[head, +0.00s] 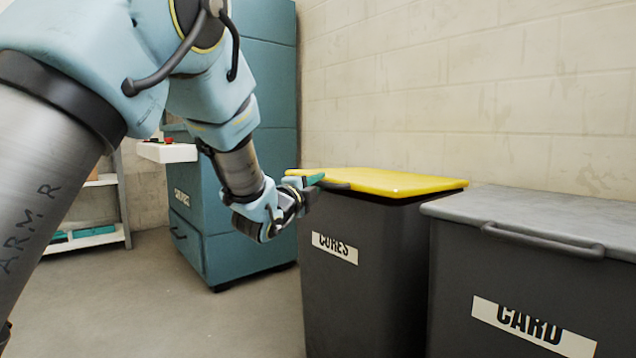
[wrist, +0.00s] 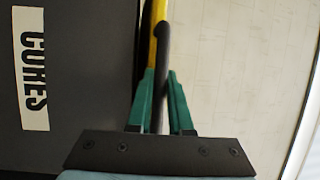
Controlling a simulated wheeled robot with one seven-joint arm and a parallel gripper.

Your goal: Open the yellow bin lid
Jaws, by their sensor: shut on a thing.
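The yellow bin lid (head: 385,181) lies flat and closed on the dark grey bin (head: 365,265) labelled CORES in the head view. My gripper (head: 308,183) is at the lid's front left edge, and its green fingers are at the dark lid handle (head: 337,186). In the wrist view the lid's yellow edge (wrist: 158,14) shows beyond the fingers. There my gripper (wrist: 161,95) has a finger on each side of the black handle (wrist: 160,60) and is shut on it. My fingers partly hide the handle in both views.
A grey-lidded bin labelled CARD (head: 520,290) stands close on the right. A blue cabinet (head: 240,220) stands behind my arm, with a white shelf (head: 90,238) at the far left. A pale block wall (head: 450,90) runs behind the bins. The floor (head: 220,320) in front is clear.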

